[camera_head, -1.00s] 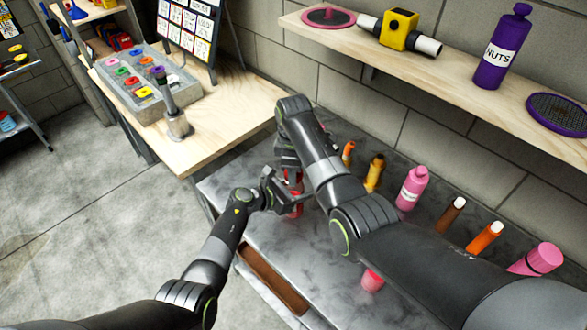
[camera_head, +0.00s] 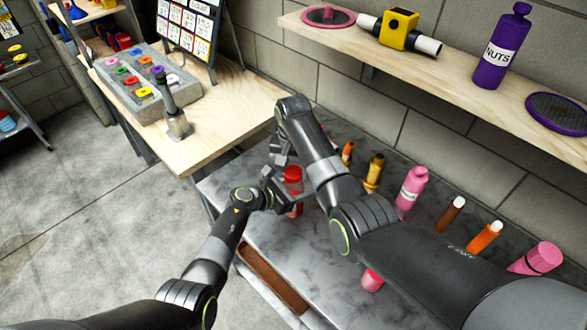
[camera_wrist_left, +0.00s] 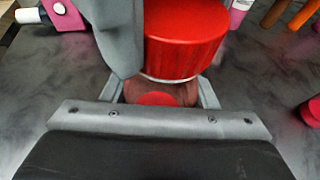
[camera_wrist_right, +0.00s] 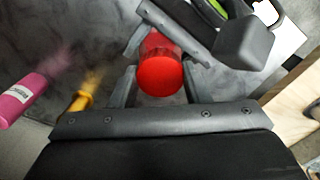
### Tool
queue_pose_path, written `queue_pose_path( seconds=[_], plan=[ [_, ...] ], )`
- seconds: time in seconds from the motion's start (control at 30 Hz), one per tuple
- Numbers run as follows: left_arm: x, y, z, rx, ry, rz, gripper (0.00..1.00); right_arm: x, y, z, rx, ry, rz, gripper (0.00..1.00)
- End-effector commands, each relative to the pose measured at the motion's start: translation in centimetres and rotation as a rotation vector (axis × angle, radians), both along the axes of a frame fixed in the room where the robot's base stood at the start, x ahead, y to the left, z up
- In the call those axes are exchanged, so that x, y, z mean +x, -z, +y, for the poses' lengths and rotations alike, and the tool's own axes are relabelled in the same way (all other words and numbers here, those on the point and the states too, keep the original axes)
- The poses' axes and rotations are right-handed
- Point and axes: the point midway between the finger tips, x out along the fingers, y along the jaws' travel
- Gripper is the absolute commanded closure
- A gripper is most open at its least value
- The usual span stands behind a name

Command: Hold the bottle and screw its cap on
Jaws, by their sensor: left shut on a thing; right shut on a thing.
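The red bottle (camera_head: 295,211) stands upright over the grey bench, with its red cap (camera_head: 292,174) at the top. My left gripper (camera_head: 283,194) is shut around the bottle body; in the left wrist view the clear reddish body (camera_wrist_left: 160,92) sits between its fingers. A pale ring shows under the cap (camera_wrist_left: 185,42) there. My right gripper (camera_head: 284,156) comes from above and is shut on the cap, seen from the top in the right wrist view (camera_wrist_right: 160,76). One of its fingers (camera_wrist_left: 118,38) shows beside the cap. The thread is hidden.
A yellow bottle (camera_head: 375,170), a pink bottle (camera_head: 411,188), a brown one (camera_head: 450,214) and an orange one (camera_head: 484,237) stand along the back of the bench. A pink cap (camera_head: 372,280) lies near its front. A wooden table (camera_head: 225,118) adjoins at left.

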Motion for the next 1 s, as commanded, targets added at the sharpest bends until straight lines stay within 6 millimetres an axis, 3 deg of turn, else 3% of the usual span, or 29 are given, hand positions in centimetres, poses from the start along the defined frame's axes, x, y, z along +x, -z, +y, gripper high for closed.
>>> queue_pose_path(
  seconds=[0.1,0.23,0.27,0.47,0.77,1.0],
  plan=[
    [0.0,0.0,0.0,0.000,0.001,0.000,1.00,0.0,0.0,0.1,0.001,0.152,-0.001,0.85],
    [0.0,0.0,-0.1,0.000,0.001,0.000,1.00,0.0,0.0,0.1,0.002,0.140,-0.003,0.85],
    [0.0,0.0,-0.1,0.000,0.001,0.000,1.00,0.0,0.0,0.1,0.002,0.139,-0.003,0.56],
    [0.0,0.0,-0.1,0.000,0.001,0.000,1.00,0.0,0.0,0.1,0.001,0.138,-0.002,0.32],
    [0.0,0.0,0.0,-0.001,0.001,0.001,1.00,0.1,-0.3,0.0,0.000,0.137,-0.002,0.32],
    [0.0,0.0,0.0,-0.001,0.001,0.001,1.00,0.2,-3.9,0.1,0.002,0.136,-0.007,0.32]
  ],
)
